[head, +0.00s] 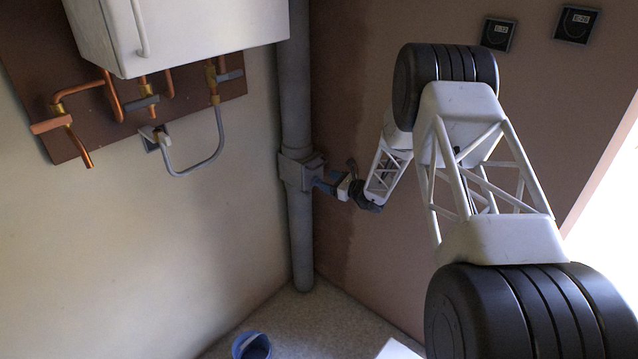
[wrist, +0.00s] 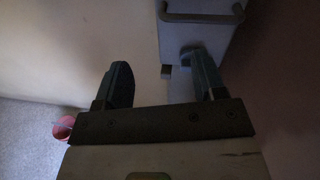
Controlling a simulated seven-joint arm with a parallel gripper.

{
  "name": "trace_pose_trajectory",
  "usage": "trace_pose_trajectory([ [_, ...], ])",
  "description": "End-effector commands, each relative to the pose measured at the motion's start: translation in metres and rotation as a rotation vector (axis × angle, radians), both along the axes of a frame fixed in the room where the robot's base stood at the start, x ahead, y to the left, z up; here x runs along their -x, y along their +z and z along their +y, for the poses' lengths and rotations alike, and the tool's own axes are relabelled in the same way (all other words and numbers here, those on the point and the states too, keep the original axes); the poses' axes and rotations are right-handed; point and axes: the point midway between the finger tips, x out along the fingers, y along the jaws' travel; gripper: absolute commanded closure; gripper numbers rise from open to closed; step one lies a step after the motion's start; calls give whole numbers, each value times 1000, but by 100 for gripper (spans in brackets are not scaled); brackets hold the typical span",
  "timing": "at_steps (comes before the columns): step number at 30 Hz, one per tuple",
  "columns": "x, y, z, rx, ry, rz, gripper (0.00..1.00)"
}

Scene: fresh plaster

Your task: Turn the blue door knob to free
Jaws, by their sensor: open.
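I cannot make out a blue door knob in either view. My gripper (head: 322,184) is near the grey vertical pipe in the corner, with its bluish fingers pointing left towards the pipe's bracket; whether they touch it I cannot tell. In the wrist view my gripper (wrist: 157,62) is open, its two dark fingers wide apart. The right finger overlaps the lower part of a white box with a handle (wrist: 204,17).
The grey pipe (head: 296,90) runs down the corner. A white cabinet (head: 185,30) hangs over copper pipes (head: 110,97) at left. Two small dark displays (head: 497,34) are on the brown wall. A blue bucket (head: 251,346) stands on the floor; a red container (wrist: 63,127) shows in the wrist view.

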Motion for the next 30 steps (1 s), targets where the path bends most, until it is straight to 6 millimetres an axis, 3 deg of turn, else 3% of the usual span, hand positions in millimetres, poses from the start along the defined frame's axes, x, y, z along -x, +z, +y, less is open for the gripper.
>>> trace_pose_trajectory([
  [3, -15, -32, -9, -58, -62, 27, 36],
  [9, -28, -59, -19, -115, -128, 48, 36],
  [30, -37, -64, -15, -127, -141, 52, 36],
])
